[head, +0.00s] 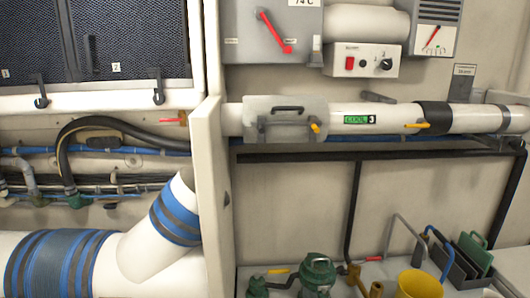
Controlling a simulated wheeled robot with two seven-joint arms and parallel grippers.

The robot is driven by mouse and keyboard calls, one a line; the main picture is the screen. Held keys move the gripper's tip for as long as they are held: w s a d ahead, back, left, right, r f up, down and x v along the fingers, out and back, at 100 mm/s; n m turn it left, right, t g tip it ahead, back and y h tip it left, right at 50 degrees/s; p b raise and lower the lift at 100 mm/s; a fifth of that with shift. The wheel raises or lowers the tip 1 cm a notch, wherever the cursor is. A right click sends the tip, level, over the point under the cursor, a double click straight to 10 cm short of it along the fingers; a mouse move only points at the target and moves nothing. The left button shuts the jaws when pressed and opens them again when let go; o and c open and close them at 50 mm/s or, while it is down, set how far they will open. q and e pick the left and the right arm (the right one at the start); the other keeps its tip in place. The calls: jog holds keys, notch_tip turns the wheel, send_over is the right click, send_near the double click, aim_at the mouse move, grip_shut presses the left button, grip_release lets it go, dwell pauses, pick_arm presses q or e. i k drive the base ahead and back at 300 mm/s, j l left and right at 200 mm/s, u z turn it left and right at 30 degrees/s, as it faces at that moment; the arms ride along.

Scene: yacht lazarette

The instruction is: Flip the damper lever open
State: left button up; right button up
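No part is labelled readably as the damper lever, so I cannot tell which it is. Several levers show in the head view. A long red lever (273,31) slants down to the right on a grey panel at the top. A yellow lever (417,125) lies roughly level on the white pipe (466,119), right of a green "COOL 3" label (360,119). A short yellow-orange handle (314,128) is on the grey bracket plate (262,104). Two black levers hang under the mesh panels, at left (40,92) and right (158,88). Neither gripper is in view.
A white upright partition (208,190) divides the scene. Hoses and a large white duct (150,250) fill the lower left. A switch box (362,60) sits above the pipe. A black rail (300,156) runs below it. A green pump (318,270) and yellow cup (420,284) stand lower right.

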aim_at(261, 12)
jog(key=i+l, duration=0.2)
jog(key=i, duration=0.2)
jog(key=i+l+u, duration=0.1)
jog(key=i+l, duration=0.15)
jog(key=l+z, duration=0.1)
jog(key=l, duration=0.2)
